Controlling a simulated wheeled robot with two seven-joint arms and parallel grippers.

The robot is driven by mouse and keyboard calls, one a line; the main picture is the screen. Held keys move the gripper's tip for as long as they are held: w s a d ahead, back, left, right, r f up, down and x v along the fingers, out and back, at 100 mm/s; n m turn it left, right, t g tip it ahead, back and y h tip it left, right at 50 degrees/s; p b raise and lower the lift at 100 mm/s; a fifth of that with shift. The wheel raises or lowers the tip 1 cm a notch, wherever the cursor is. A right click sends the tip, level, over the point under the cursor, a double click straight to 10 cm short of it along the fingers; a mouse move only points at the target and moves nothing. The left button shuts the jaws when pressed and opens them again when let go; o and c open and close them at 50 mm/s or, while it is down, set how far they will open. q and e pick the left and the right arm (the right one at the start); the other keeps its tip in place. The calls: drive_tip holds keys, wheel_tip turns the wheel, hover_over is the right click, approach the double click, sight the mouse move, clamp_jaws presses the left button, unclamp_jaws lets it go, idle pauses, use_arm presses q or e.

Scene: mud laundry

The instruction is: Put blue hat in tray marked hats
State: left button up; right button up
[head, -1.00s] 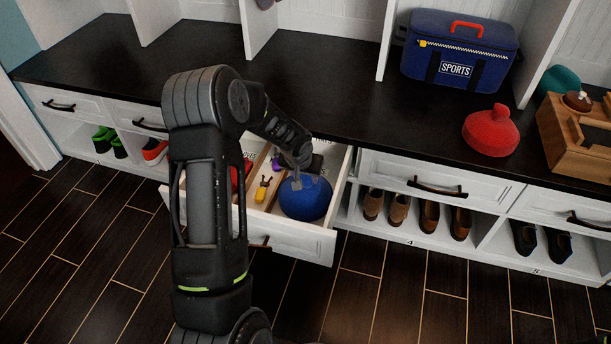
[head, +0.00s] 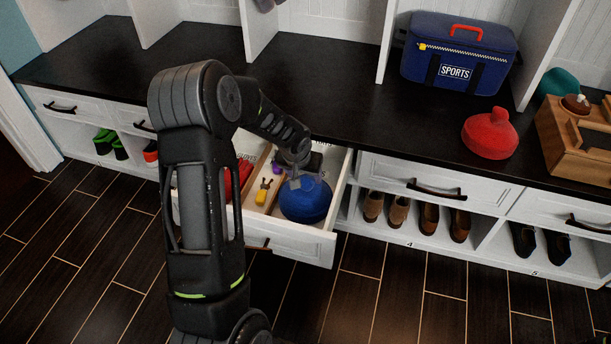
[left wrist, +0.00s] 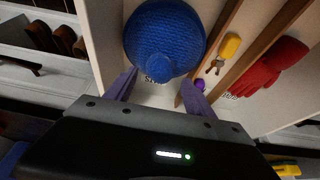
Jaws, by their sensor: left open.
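The blue knitted hat (head: 306,203) sits in the right-hand compartment of the open drawer (head: 290,243). In the left wrist view the hat (left wrist: 165,38) lies beyond the fingertips and partly covers a dark label on the compartment floor, so the label cannot be read in full. My left gripper (head: 297,181) is at the far upper side of the hat in the head view. In the left wrist view my left gripper (left wrist: 160,85) has its fingers spread with nothing between them. My right gripper is not in view.
Wooden dividers split the drawer; yellow-tagged keys (head: 263,190) lie in the middle and red gloves (left wrist: 268,68) on the left. The dark bench top holds a blue sports bag (head: 458,52), a red hat (head: 490,133) and a wooden box (head: 572,140). Shoes stand below.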

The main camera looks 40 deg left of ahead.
use_arm(q)
drive_tip(key=p+v, duration=0.1)
drive_tip(key=v, duration=0.7)
drive_tip(key=shift+s+r+p, duration=0.15)
drive_tip(key=shift+r+p, duration=0.15)
drive_tip(key=shift+p, duration=0.05)
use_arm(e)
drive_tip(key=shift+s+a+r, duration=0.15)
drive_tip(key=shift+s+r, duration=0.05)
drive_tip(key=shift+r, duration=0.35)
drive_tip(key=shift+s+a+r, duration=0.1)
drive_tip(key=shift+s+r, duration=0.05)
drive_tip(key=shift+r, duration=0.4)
use_arm(q)
drive_tip(key=shift+d, duration=0.1)
